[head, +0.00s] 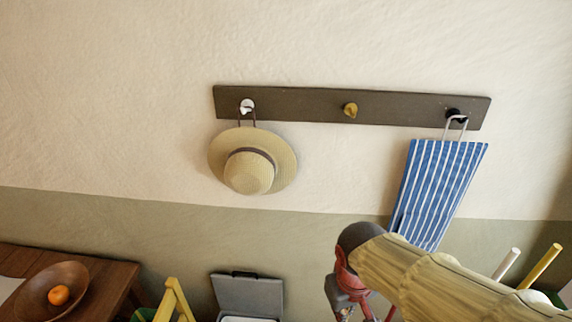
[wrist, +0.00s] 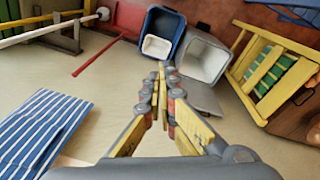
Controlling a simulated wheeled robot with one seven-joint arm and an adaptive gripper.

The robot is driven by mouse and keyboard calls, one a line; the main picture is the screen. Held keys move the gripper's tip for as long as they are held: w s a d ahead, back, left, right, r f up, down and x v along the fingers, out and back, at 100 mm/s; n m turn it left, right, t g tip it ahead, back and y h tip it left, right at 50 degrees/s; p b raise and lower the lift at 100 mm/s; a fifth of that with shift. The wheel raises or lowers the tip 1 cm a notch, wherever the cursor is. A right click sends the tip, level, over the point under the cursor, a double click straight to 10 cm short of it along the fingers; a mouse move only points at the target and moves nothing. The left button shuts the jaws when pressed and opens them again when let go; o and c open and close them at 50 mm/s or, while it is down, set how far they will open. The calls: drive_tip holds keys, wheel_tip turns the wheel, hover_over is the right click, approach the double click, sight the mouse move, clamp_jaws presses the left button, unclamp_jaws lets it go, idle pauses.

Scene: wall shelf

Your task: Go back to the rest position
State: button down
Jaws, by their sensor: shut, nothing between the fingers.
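My gripper (wrist: 163,76) is shut and empty in the wrist view, its fingers together over the floor. In the head view its grey and red wrist end shows at the bottom, below the wall rack (head: 300,106); the fingertips are not clear there. A straw hat (head: 248,170) hangs by a loop from the white left hook (head: 247,105). A blue-and-white striped cloth (head: 437,185) hangs from the black right hook (head: 455,114); it also shows at the left of the wrist view (wrist: 42,130). The yellow middle hook (head: 350,109) is bare.
A wooden table (head: 115,270) with a bowl (head: 72,284) and an orange fruit (head: 58,295) stands at lower left. A grey open-lidded box (head: 248,294) and a yellow chair (head: 176,298) are low down. A blue bin (wrist: 160,38) is on the floor. The wall above the rack is clear.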

drive_tip(key=s+d+r+m+t+b, duration=0.3)
drive_tip(key=s+d+r+t+b, duration=0.1)
drive_tip(key=s+d+r, duration=0.1)
drive_tip(key=shift+s+d, duration=0.2)
drive_tip(key=shift+d, duration=0.6)
